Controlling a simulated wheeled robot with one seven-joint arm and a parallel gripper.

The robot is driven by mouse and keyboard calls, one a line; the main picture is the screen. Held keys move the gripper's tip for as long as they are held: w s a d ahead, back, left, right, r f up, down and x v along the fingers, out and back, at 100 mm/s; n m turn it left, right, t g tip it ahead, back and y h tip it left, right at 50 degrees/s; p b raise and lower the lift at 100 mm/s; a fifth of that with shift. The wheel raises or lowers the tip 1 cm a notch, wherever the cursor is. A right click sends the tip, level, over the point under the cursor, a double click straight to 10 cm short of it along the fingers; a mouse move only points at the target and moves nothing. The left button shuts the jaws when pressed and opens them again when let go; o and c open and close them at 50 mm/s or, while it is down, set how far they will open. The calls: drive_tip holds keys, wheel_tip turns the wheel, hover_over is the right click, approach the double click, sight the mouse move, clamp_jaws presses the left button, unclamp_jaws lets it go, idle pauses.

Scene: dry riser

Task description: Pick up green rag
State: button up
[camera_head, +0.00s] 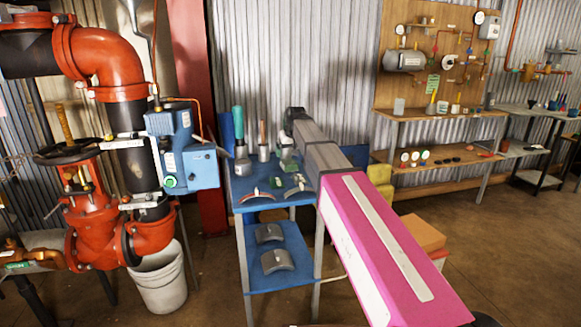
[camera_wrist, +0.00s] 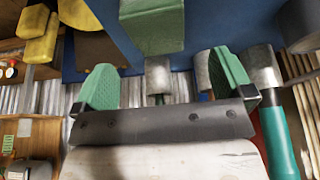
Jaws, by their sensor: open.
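In the head view a small green thing (camera_head: 286,165) sits on the blue table (camera_head: 250,205), partly hidden by my arm. My gripper (camera_wrist: 165,78) is open, with its two green-padded fingers wide apart and nothing seen between the pads. The green block lies beyond the fingers, apart from them. In the head view my gripper (camera_head: 288,135) is over the right part of the table and mostly hidden.
A teal-handled tool (camera_head: 238,125) stands on the table; its handle (camera_wrist: 278,145) shows close beside the right-hand finger in the wrist view. Curved metal pieces (camera_head: 277,261) lie on the lower shelf. Red pipework (camera_head: 100,60) and a white bucket (camera_head: 160,285) stand left.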

sight(289, 162)
drive_tip(key=x, duration=0.6)
drive_tip(key=shift+s+d, duration=0.1)
drive_tip(key=shift+f, duration=0.15)
drive_tip(key=shift+f, duration=0.25)
idle(0.4)
drive_tip(key=c, duration=1)
